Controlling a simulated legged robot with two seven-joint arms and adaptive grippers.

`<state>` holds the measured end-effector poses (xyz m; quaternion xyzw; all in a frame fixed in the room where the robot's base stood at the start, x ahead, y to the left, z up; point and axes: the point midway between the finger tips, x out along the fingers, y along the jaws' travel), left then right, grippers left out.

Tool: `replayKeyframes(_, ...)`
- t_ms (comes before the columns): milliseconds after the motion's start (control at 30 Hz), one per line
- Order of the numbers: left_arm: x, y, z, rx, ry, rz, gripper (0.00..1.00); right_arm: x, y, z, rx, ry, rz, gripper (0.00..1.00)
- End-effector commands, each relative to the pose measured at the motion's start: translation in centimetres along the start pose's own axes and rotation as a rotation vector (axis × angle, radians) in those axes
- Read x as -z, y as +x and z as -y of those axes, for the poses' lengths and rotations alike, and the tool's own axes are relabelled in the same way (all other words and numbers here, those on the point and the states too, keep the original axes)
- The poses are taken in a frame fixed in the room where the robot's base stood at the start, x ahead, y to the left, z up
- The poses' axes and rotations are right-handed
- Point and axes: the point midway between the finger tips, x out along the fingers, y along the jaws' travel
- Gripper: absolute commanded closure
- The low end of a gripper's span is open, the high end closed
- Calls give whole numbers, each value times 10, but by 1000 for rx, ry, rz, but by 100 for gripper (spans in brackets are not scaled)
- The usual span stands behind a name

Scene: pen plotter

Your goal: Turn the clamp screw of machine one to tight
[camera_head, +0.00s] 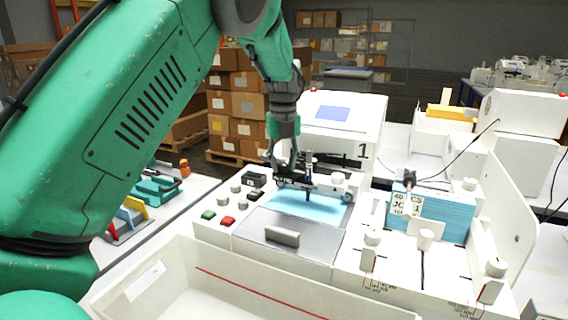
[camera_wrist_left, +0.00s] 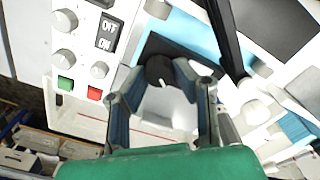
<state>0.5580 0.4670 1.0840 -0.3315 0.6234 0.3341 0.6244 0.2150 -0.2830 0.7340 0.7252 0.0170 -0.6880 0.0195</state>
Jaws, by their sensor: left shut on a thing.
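Machine one (camera_head: 330,125) is a white plotter marked 1, with a lit blue bed and an upright dark pen (camera_head: 308,180). My left gripper (camera_head: 284,184) reaches down from above, just left of the pen. In the left wrist view, its two fingertips (camera_wrist_left: 159,74) close around the clamp screw (camera_wrist_left: 160,68), a round dark knob with a short white mark. The mark's setting cannot be read. In the head view the knob is hidden by the gripper. My right gripper is not in view.
Green and red buttons (camera_head: 228,221) and grey knobs sit on the panel left of the bed. A white open bin (camera_head: 180,255) stands in front. A blue card stack (camera_head: 440,212) stands at right. A second white machine (camera_head: 520,115) is behind it.

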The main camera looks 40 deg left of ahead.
Motion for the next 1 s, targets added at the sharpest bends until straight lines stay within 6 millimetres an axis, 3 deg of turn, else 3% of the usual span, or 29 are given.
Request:
replayKeyframes(467, -1, -2, 1, 1, 100, 6, 100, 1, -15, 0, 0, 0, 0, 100)
replayKeyframes(1000, -1, -4, 2, 0, 574, 7, 100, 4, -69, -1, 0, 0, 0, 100)
